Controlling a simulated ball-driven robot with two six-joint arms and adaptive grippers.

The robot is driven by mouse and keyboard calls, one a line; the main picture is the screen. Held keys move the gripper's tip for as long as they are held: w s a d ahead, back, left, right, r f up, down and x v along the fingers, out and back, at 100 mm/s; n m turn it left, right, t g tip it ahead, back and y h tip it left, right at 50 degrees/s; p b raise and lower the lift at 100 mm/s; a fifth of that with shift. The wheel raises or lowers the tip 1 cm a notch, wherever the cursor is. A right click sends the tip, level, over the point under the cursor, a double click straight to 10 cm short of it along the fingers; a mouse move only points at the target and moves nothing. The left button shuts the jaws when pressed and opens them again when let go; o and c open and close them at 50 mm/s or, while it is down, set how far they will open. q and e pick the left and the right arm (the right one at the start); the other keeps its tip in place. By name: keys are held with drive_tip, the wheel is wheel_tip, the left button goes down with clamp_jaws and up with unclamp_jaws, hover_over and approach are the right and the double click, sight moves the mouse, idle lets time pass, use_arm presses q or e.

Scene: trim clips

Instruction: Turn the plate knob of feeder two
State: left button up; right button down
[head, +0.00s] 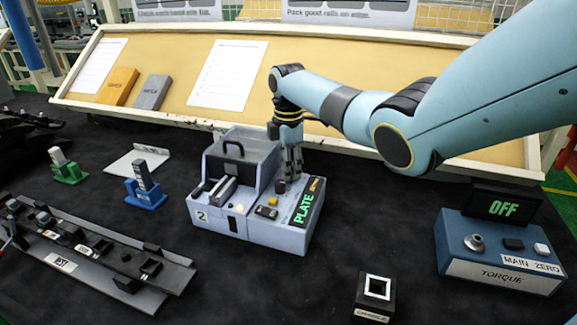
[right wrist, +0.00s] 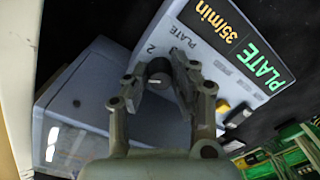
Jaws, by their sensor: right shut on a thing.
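Feeder two (head: 218,215) is a pale blue-grey box with a "2" label and a clear-lidded bin, near the middle of the bench in the head view. Its plate knob (right wrist: 158,72) is small, dark and round, on the panel beside the display. The display (head: 305,203) shows "PLATE" in green; the right wrist view adds "35/min" in yellow. My right gripper (head: 288,172) points down over the panel. In the right wrist view, its two fingers (right wrist: 160,80) are shut on the knob from both sides. My left gripper is not clearly seen.
A blue torque box (head: 490,252) with an "OFF" display stands at the right. A small black cradle (head: 375,297) is at the front. A grey rail fixture (head: 90,255), green holder (head: 68,172) and blue holder (head: 146,192) are at left. A sloped board (head: 160,60) stands behind.

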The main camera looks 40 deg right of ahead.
drive_tip(key=m+p, duration=0.2)
drive_tip(key=shift+r+m, duration=0.15)
drive_tip(key=shift+m, duration=0.15)
drive_tip(key=m+p, duration=0.1)
drive_tip(key=m, duration=0.1)
drive_tip(key=shift+m, duration=0.3)
drive_tip(key=m+p, duration=0.1)
drive_tip(key=m, duration=0.2)
drive_tip(key=shift+p, duration=0.35)
drive_tip(key=shift+m+p, duration=0.4)
drive_tip(key=shift+m, duration=1.2)
drive_tip(key=c, duration=1.1)
unclamp_jaws()
